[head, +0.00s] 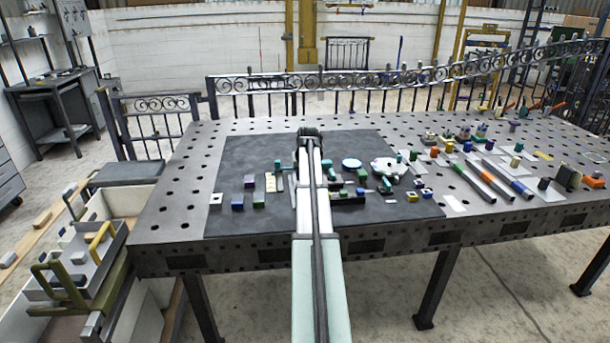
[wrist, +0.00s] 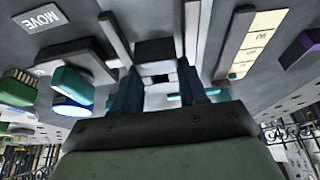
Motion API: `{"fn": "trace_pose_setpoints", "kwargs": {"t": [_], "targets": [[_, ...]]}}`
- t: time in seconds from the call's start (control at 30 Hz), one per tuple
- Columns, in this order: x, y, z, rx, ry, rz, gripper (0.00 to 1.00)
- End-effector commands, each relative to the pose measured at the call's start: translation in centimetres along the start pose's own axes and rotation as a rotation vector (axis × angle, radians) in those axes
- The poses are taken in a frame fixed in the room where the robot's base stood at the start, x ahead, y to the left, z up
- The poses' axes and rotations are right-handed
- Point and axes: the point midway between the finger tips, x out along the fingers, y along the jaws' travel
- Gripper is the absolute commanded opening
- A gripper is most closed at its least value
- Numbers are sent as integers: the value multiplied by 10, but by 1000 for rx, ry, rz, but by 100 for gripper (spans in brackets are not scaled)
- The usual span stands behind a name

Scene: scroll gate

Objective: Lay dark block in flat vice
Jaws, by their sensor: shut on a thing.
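The dark block (wrist: 155,50) shows in the wrist view at the tips of my gripper (wrist: 158,76), which is shut on it. Two pale parallel bars, one on the left (wrist: 114,38) and one on the right (wrist: 192,32), flank the block in the wrist view with gaps beside it. They may be parts of the flat vice; I cannot tell for certain. Whether the block touches the surface below is unclear. In the head view my arm hides the gripper and block, and one pale bar (head: 292,188) shows just left of the arm.
A yellow marked strip (wrist: 246,44) and a dark grey bar (wrist: 235,38) lie beside the right pale bar. A purple block (wrist: 302,48) is farther right. A grey piece (wrist: 76,62), a teal block (wrist: 70,84) and a MOVE label (wrist: 40,18) are left.

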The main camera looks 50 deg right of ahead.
Motion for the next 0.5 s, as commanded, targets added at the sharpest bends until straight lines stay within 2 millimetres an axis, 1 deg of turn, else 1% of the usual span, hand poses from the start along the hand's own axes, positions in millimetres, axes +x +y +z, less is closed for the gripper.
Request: {"fn": "trace_pose_setpoints", "kwargs": {"t": [0.17, 0.5], "targets": [[0, 0, 0, 0, 2, 0, 0], [7, 0, 2, 0, 2, 0, 0]]}}
